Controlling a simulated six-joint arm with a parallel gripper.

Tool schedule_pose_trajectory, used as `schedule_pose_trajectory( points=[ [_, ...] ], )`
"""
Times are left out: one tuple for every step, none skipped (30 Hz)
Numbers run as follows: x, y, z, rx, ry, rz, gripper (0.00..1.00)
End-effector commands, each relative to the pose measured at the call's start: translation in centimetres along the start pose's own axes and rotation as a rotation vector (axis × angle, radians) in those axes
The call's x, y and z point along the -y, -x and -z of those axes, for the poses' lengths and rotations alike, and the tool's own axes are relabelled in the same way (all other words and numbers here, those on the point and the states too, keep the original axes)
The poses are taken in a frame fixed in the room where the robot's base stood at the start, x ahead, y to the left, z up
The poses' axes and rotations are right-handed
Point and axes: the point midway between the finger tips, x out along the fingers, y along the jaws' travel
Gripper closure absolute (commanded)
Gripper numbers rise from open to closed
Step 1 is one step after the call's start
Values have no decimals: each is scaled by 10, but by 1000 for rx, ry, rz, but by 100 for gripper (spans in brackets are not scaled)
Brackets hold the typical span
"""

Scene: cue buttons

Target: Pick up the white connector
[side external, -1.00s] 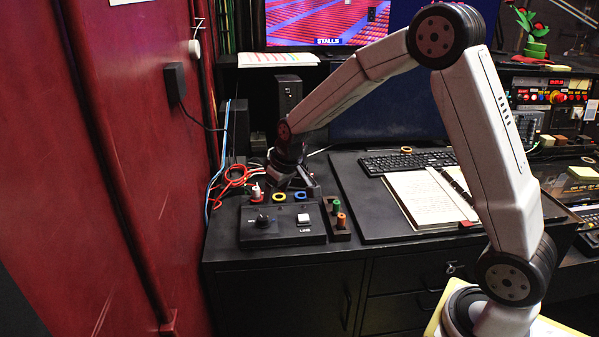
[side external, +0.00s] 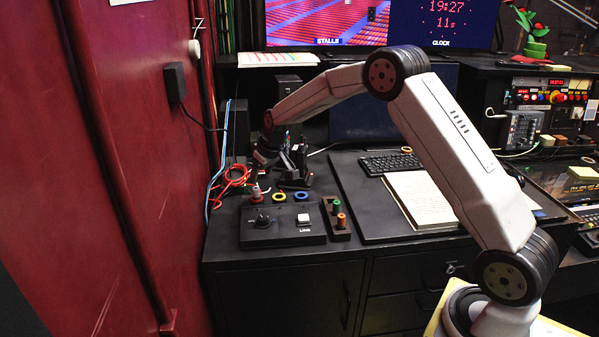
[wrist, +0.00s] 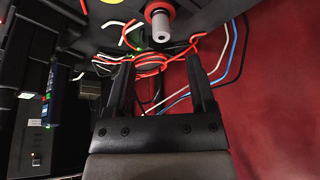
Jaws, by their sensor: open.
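The white connector (wrist: 160,24) shows in the wrist view as a pale cylinder in a red ring (wrist: 152,9), at the top middle.
Yellow (side external: 279,197) and blue (side external: 301,196) rings sit right of the connector. A small block with green and orange plugs (side external: 338,221) stands at the box's right. Red cables (side external: 235,178) and a red wall (side external: 120,170) are on the left. An open notebook (side external: 420,198) lies right.

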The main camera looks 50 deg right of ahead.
Motion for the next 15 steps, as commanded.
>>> schedule_pose_trajectory(
  points=[
    [0, -4, 0, 0, 0, 0, 29],
    [0, -7, 0, 0, 0, 0, 29],
    [0, -10, 0, 0, 0, 0, 29],
    [0, -12, 0, 0, 0, 0, 29],
    [0, -14, 0, 0, 0, 0, 29],
    [0, -15, 0, -1, 0, 0, 29],
    [0, -16, 0, -1, 0, 0, 29],
    [0, -17, 0, -1, 0, 0, 29],
    [0, -17, 0, -1, 0, 0, 29],
    [0, -17, 0, -1, 0, 0, 29],
    [0, -17, 0, -1, 0, 0, 29],
    [0, -17, 0, -1, 0, 0, 29],
    [0, -18, 0, -1, 0, 0, 29],
    [1, -18, 0, -1, 0, 0, 29],
    [1, -19, 0, -1, 0, 0, 29]
  ],
)
